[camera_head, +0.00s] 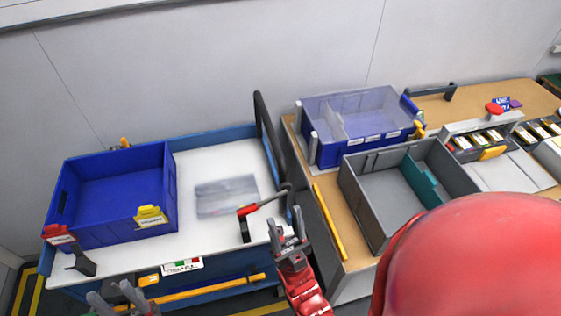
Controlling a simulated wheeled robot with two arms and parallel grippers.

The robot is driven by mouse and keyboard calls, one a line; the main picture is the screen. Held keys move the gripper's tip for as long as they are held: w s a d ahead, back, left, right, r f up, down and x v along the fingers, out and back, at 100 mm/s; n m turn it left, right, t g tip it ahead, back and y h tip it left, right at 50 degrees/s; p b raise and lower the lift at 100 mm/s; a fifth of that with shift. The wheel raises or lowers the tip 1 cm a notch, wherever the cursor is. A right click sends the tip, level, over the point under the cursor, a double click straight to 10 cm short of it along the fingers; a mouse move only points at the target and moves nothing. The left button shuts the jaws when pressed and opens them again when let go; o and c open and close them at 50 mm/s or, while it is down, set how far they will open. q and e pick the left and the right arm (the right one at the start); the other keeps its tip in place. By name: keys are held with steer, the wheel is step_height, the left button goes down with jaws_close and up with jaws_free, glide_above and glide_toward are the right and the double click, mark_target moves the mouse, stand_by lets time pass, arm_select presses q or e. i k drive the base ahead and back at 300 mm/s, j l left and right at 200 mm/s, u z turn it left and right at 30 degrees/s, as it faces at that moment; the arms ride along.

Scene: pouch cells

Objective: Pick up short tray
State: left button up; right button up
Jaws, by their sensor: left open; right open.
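I cannot tell for sure which container is the short tray. A grey tray (361,207) with a teal divider (421,182) lies on the wooden bench at right. A blue bin with a clear upper part (362,119) stands behind it. A deep blue bin (112,204) with a yellow label sits on the white cart top at left. My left gripper (119,294) is open and empty at the bottom edge, below the blue bin, partly cut off. My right gripper (286,230) is open and empty by the cart's right front corner, left of the grey tray.
The cart (222,236) has a black upright handle (265,128) and a flat clear-grey item (226,195) on its top. A red-and-black tool (247,220) lies near its front. Small coloured packs (486,138) fill holders at far right. A yellow bar (330,222) edges the bench.

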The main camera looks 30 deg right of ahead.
mark_target(215, 198)
steer(key=i+j+z, duration=0.15)
steer(key=j+z, duration=0.25)
steer(key=i+j+z, duration=0.15)
steer(key=j+z, duration=0.2)
steer(key=i, duration=0.1)
